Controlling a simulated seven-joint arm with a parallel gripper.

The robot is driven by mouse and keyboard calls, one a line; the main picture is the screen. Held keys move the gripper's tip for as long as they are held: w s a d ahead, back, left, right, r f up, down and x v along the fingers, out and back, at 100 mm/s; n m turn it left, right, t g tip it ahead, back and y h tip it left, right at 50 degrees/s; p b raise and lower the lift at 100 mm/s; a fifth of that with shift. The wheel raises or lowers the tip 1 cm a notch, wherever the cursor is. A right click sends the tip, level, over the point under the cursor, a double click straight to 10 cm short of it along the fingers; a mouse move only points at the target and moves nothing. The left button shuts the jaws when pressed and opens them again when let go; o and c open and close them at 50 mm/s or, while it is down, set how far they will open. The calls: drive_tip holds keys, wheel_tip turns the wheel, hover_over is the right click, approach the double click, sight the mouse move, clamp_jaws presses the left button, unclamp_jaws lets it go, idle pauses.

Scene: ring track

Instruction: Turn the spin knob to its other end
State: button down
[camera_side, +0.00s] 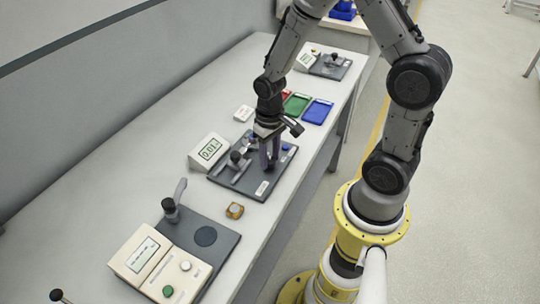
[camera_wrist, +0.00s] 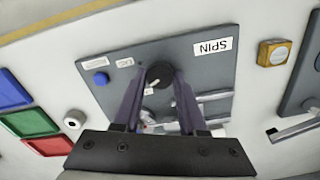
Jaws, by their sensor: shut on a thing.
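The spin knob (camera_wrist: 159,74) is a round black knob on a dark grey panel (camera_wrist: 203,67). The panel has a white label reading SPIN in the wrist view. My gripper (camera_wrist: 157,80) is over the panel with its two fingers on either side of the knob, shut on it. The knob's exact angle is hard to tell.
A blue button (camera_wrist: 101,78) and metal bars (camera_wrist: 205,97) are on the same panel. A display box (camera_side: 209,150) stands behind it. Red, green (camera_side: 296,104) and blue (camera_side: 318,111) trays lie beyond. A small yellow-brown box (camera_side: 235,210) and another panel (camera_side: 204,235) lie nearer.

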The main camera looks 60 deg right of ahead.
sight(270, 160)
drive_tip(key=m, duration=0.5)
drive_tip(key=shift+m, duration=0.3)
drive_tip(key=m, duration=0.5)
drive_tip(key=shift+r+m, duration=0.1)
drive_tip(key=shift+m, duration=0.3)
drive_tip(key=shift+c, duration=2.3)
unclamp_jaws()
wheel_tip(270, 160, up, 14)
